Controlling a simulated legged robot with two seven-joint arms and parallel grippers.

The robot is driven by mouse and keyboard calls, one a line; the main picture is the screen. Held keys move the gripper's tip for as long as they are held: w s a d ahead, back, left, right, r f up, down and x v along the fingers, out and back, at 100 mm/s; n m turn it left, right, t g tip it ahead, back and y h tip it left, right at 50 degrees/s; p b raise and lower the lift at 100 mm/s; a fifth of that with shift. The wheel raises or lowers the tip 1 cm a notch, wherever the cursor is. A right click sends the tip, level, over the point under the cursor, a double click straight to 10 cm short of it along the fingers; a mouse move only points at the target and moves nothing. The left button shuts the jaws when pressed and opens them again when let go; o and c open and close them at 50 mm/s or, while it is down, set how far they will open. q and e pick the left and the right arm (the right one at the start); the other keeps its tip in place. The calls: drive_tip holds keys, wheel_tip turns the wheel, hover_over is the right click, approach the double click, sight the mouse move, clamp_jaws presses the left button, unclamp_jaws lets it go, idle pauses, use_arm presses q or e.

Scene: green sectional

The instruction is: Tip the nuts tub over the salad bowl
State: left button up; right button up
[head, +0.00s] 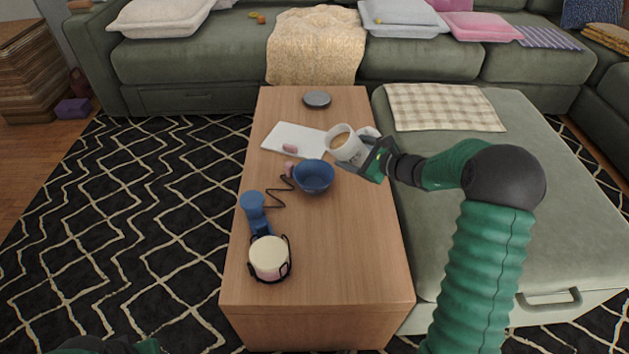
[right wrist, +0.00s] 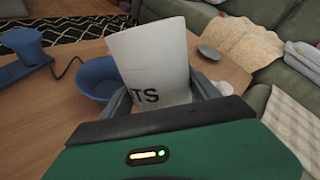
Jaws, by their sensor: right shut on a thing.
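The nuts tub (head: 346,147) is a white cup with dark lettering and tan contents showing at its open top. My right gripper (head: 373,158) is shut on it and holds it tilted toward the left, above and just right of the blue salad bowl (head: 314,177). In the right wrist view the tub (right wrist: 150,62) stands between the fingers, with the letters "TS" visible, and hides part of the bowl (right wrist: 98,78). The bowl's inside looks empty in the head view. Only a bit of green at the bottom left edge of the head view may be my left arm; its gripper is not seen.
The table's front right is clear.

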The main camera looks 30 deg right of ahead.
drive_tip(key=shift+d+f+n+g+b, duration=0.1)
drive_tip(key=shift+f+n+g+b, duration=0.1)
drive_tip(key=shift+n+g+b, duration=0.15)
drive_tip(key=shift+f+h, duration=0.15)
drive_tip(key=shift+h, duration=0.15)
drive_tip(key=shift+d+n+b, duration=0.15)
drive_tip(key=shift+n+b, duration=0.1)
drive_tip(key=shift+b, duration=0.1)
drive_tip(key=shift+f+h+b, duration=0.15)
drive_tip(key=shift+h+b, duration=0.15)
drive_tip(key=shift+b, duration=0.05)
drive_tip(key=shift+n+g, duration=0.25)
drive_tip(key=shift+n, duration=0.05)
